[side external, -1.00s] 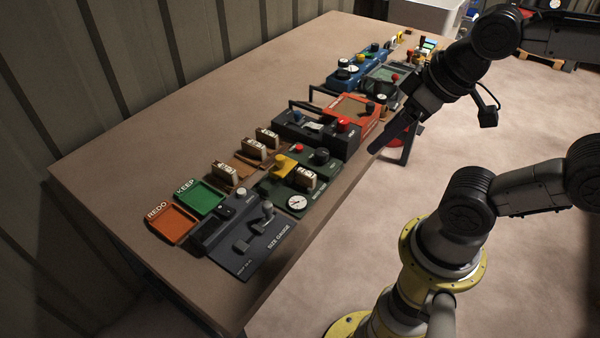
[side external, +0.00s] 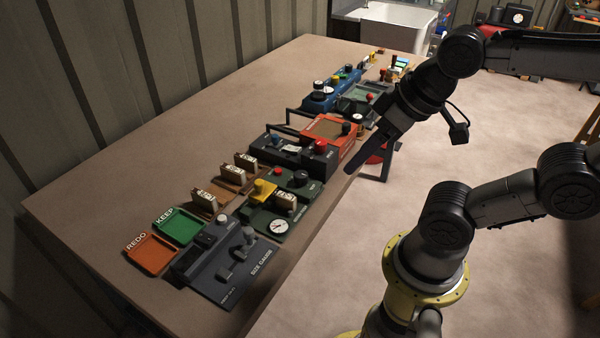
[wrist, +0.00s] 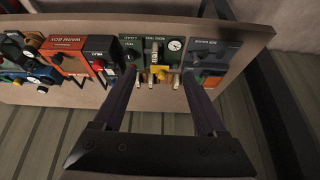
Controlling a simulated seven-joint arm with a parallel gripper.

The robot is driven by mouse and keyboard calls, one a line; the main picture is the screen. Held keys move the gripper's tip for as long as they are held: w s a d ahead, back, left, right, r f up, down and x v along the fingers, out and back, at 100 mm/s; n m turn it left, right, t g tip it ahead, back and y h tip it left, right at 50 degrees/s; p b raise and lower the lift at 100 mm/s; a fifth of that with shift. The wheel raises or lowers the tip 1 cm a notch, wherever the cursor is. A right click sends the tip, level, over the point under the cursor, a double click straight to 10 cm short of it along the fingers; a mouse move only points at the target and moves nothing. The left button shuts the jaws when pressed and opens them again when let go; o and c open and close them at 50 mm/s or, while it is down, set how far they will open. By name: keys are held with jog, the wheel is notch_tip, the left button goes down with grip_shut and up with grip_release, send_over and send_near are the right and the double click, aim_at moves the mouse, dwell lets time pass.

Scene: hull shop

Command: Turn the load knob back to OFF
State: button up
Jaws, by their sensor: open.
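A green panel (side external: 252,222) on the bench carries a round gauge (side external: 277,226), a yellow part (side external: 262,190), a small red knob (side external: 278,172) and a larger black knob (side external: 300,178). In the wrist view the panel's left end bears small lettering that seems to read LOAD (wrist: 130,39); which way the knob points is too small to tell. My gripper (side external: 351,194) hangs off the bench's front edge, to the right of the green panel and apart from it. In the wrist view its open fingers (wrist: 159,72) straddle part of the panel, with nothing held between them.
The size gauge box (side external: 225,268) and the green KEEP (side external: 178,227) and orange REDO (side external: 150,254) trays lie to the left. Upright printed blocks (side external: 205,201) stand behind the green panel. A black and orange unit (side external: 330,128) and blue unit (side external: 327,97) stand farther right. The bench's back is clear.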

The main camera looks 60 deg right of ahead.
jog(key=w+r+m, duration=0.3)
jog(key=w+m, duration=0.1)
jog(key=m, duration=0.9)
jog(key=m+g, duration=0.6)
jog(key=m, duration=0.7)
send_over(301, 173)
notch_tip(301, 173, down, 9)
notch_tip(301, 173, down, 13)
jog(key=shift+a, duration=0.1)
grip_shut()
